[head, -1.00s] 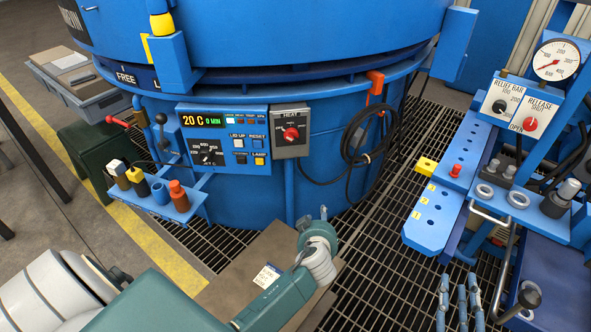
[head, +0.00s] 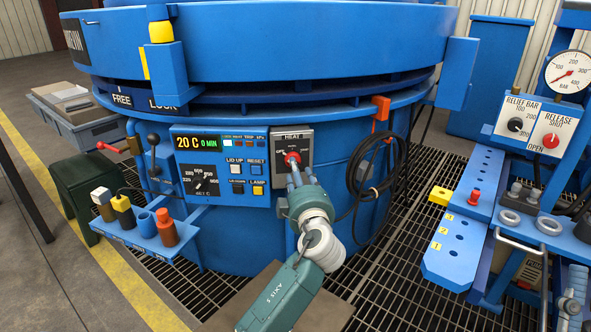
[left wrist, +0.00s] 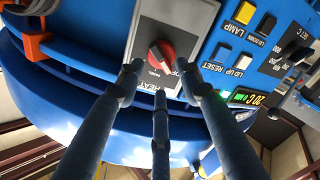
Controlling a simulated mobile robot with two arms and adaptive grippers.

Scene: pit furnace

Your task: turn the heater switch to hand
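The heater switch is a red knob (head: 292,158) on the grey HEAT panel (head: 305,143), right of the blue control box on the furnace. My left gripper (head: 296,177) is in front of it, partly covering the panel. In the left wrist view the knob (left wrist: 161,55) is close ahead, beyond the three spread fingers of my left gripper (left wrist: 159,80). The fingers look open and empty, with a gap to the knob. The small position labels are too blurred or covered to read. Part of what looks like my right gripper (head: 574,292) shows at the lower right edge.
The control box (head: 222,165) has a display, buttons and a dial. A black cable (head: 383,190) hangs right of the switch. A tray (head: 140,236) with coloured items juts out at left. A blue press bench (head: 468,225) stands at right above grating.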

